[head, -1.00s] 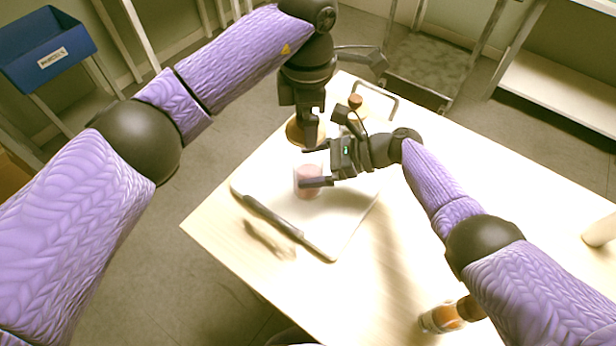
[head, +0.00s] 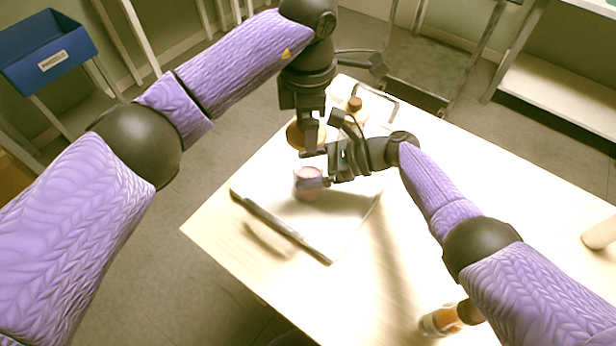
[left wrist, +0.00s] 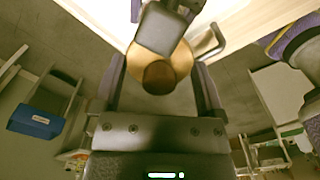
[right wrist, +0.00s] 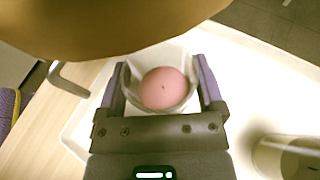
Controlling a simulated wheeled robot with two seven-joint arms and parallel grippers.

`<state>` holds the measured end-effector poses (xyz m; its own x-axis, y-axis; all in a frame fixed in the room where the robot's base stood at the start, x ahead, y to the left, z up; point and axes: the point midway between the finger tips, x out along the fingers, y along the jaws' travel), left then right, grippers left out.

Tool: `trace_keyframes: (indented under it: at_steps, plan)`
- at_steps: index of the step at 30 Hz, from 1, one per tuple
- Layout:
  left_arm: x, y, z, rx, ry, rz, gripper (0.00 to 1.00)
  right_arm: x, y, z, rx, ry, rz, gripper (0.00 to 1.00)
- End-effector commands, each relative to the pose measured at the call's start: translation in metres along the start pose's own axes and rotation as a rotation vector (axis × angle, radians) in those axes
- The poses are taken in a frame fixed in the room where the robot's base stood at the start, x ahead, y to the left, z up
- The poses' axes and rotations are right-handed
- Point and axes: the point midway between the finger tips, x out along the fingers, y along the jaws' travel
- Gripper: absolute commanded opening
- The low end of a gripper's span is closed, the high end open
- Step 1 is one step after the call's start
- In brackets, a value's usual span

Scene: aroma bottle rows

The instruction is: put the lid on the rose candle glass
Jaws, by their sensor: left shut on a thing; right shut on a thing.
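The rose candle glass (head: 308,186) is clear with pink wax, and my right gripper (head: 312,168) is shut around it over the white tray. I cannot tell whether its base touches the tray. In the right wrist view the glass (right wrist: 163,88) is open-topped between the fingers. My left gripper (head: 312,146) is shut on the round wooden lid (head: 294,134), beyond the glass and apart from it in the head view. In the left wrist view the lid's dark knob (left wrist: 158,77) is between the fingers. The lid's edge (right wrist: 110,25) fills the top of the right wrist view.
The white tray (head: 340,235) has a dark handle bar (head: 270,219) along its near side. A bottle with a brown cap (head: 355,104) stands at the far end. An amber bottle (head: 440,320) is at the table's front. The table's (head: 480,225) right side is largely clear.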

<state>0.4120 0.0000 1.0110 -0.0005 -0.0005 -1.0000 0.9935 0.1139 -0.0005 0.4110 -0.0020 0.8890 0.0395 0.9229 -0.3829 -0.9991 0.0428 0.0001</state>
Motion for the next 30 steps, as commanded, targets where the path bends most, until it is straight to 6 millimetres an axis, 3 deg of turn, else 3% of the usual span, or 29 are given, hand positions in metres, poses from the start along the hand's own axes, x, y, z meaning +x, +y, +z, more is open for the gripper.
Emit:
trace_keyframes:
  at_steps: [10, 30]
  plan:
    - [0.046, -0.001, 0.003, 0.0, 0.003, 0.003, 0.35, 0.0, 0.0, 0.0, 0.0, 0.0, 0.0, 0.0]
    - [0.055, 0.0, 0.003, -0.001, 0.002, 0.004, 0.35, 0.0, 0.0, 0.0, 0.0, 0.0, 0.0, 0.0]
